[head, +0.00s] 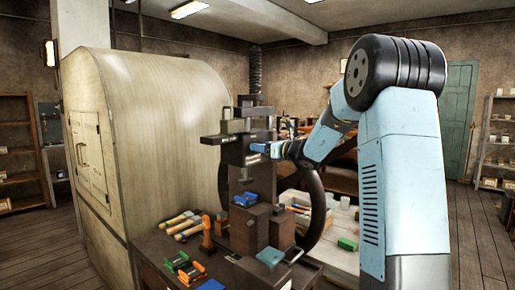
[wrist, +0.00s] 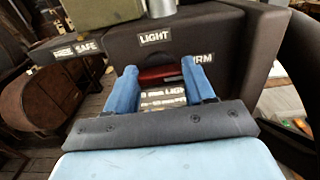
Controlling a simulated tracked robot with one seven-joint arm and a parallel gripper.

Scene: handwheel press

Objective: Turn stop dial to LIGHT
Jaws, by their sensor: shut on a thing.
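The stop dial (wrist: 158,74) shows as a red piece between my blue fingers in the wrist view. My gripper (wrist: 160,82) is shut on it, one finger on each side. The LIGHT label (wrist: 154,36) sits just above the dial on the dark press face. A second label (wrist: 199,59), ending in "RM", is partly covered by the right finger. In the head view my gripper (head: 264,148) reaches the upper front of the dark press (head: 250,190) from the right; the dial is not discernible there. The dial's exact pointing direction is partly hidden by the fingers.
FREE and SAFE labels (wrist: 75,49) are on a bar at left. A large dark curved wheel (head: 317,205) stands right of the press. Hammers (head: 181,222) and coloured small items lie on the bench (head: 155,247). A big rounded cabinet (head: 160,130) stands left.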

